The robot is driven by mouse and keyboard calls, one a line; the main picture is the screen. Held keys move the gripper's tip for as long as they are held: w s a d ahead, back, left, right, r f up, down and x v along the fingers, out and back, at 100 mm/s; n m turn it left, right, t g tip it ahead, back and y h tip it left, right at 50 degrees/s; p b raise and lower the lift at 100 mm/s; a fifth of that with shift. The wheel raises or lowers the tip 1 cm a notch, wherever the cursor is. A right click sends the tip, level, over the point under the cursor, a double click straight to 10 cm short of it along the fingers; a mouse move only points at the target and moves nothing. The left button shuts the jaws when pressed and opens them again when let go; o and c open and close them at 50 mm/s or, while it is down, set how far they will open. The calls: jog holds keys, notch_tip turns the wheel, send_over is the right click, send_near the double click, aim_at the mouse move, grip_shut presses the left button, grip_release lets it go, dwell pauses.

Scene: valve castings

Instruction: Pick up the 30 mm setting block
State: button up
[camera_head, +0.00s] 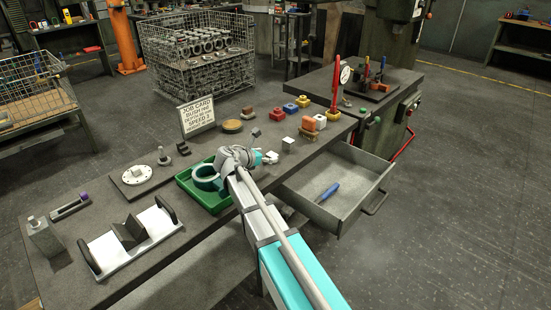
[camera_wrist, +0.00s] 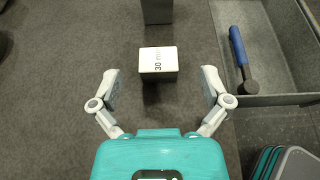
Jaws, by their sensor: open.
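My gripper (camera_wrist: 159,84) is open and empty, with one finger on either side and the block just beyond the fingertips. In the head view my gripper (camera_head: 270,158) is over the bench near its right edge. A white block (camera_head: 288,143) shows just beyond it there; its marking is too small to read.
A darker block (camera_wrist: 157,10) stands beyond the setting block. An open drawer (camera_head: 345,207) with a blue-handled tool (camera_head: 328,192) juts out at the right. A green tray (camera_head: 213,203) is left of my arm. Several coloured blocks and a job card (camera_head: 197,115) stand farther back.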

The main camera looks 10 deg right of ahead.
aim_at(271, 155)
jog(key=b+x, duration=0.1)
jog(key=x, duration=0.2)
jog(key=shift+w+d+f+b, duration=0.1)
jog(key=shift+w+f+b, duration=0.2)
jog(key=shift+f+b, duration=0.05)
jog(key=shift+w+d+f, duration=0.2)
jog(key=shift+w+d, duration=0.15)
jog(key=shift+d, duration=0.2)
grip_shut()
